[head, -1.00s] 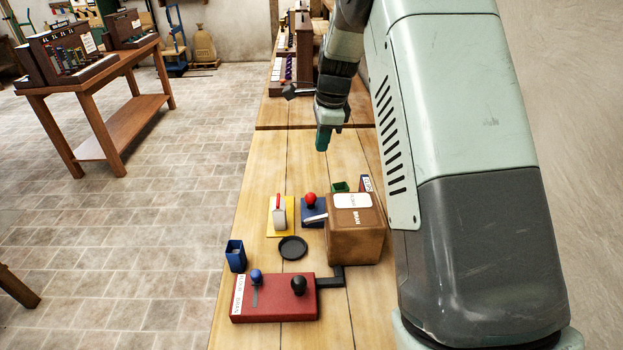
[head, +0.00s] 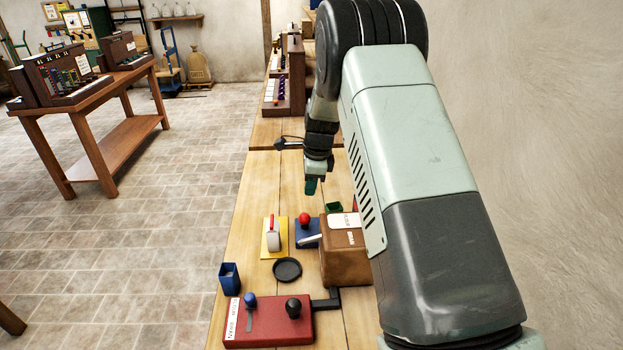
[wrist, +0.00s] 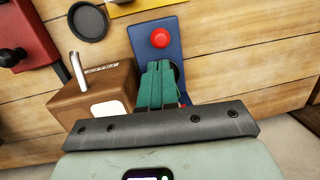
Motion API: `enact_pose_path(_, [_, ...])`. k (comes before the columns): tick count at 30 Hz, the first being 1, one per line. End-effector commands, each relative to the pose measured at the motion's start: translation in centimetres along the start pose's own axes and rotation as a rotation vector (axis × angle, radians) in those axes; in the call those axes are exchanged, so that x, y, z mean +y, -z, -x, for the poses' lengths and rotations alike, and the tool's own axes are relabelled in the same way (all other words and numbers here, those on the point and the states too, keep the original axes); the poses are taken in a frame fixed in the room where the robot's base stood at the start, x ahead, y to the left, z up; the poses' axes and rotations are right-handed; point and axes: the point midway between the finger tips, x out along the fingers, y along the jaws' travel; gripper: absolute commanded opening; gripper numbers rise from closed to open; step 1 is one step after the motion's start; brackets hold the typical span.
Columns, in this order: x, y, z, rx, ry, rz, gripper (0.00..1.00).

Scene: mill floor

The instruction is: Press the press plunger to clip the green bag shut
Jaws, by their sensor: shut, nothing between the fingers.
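A round red knob (head: 304,218), apparently the press plunger, stands on a blue base (head: 307,241). In the wrist view the knob (wrist: 160,38) sits near the far end of the blue base (wrist: 152,21). My gripper (head: 312,187) is shut and empty, pointing down above the table just beyond the knob. In the wrist view its green fingers (wrist: 157,84) overlap the near part of the base, apart from the knob. A small green object (head: 333,207), possibly the green bag, is beside the base; I cannot tell its shape. The fingers hide part of the base.
A brown labelled box (head: 346,265) with a pale handle stands right of the blue base. A yellow plate (head: 267,246) with a white piece is left. A black dish (head: 287,269), blue cup (head: 229,277) and red lever box (head: 262,330) are nearer.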

Motion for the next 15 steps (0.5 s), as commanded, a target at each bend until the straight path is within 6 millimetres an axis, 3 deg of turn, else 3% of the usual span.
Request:
enact_pose_path(6, [0.1, 0.0, -4.9, 0.0, -0.003, -0.001, 0.0])
enact_pose_path(15, [0.0, 0.0, -8.3, 0.0, 0.001, 0.0, 0.0])
